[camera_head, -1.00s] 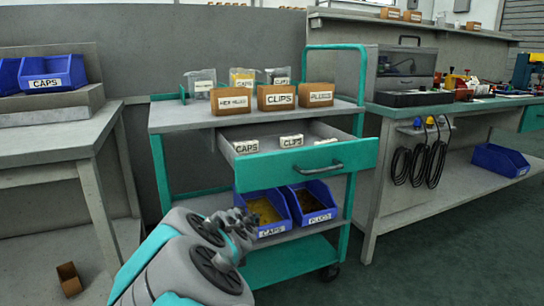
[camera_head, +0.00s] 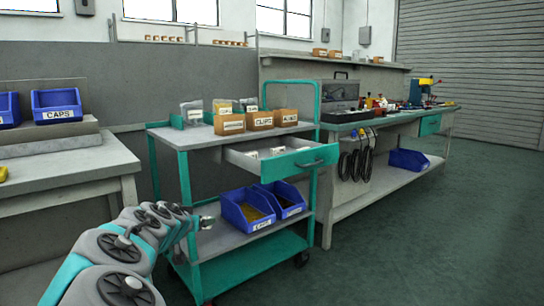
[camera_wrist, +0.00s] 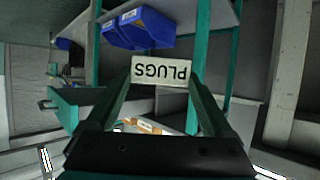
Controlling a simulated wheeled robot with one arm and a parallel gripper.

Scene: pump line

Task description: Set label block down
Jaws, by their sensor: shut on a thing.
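The label block (camera_wrist: 160,70) is white with dark letters reading PLUGS, upside down in the wrist view. My gripper (camera_wrist: 160,82) is shut on it, with one finger at each side. In the head view my gripper (camera_head: 205,221) is small, at the left front of the teal cart (camera_head: 184,215), and its hold is hard to make out. The cart's open drawer (camera_head: 290,165) holds small white label blocks (camera_head: 277,150), too small to read now. My gripper is outside the drawer and lower than it.
Brown boxes (camera_head: 259,121) and clear bags stand on the cart top. Blue bins (camera_head: 248,208) sit on its lower shelf. A grey table (camera_head: 70,180) with a blue CAPS bin (camera_head: 57,105) is at left. A workbench (camera_head: 385,122) is at right. The floor at right is clear.

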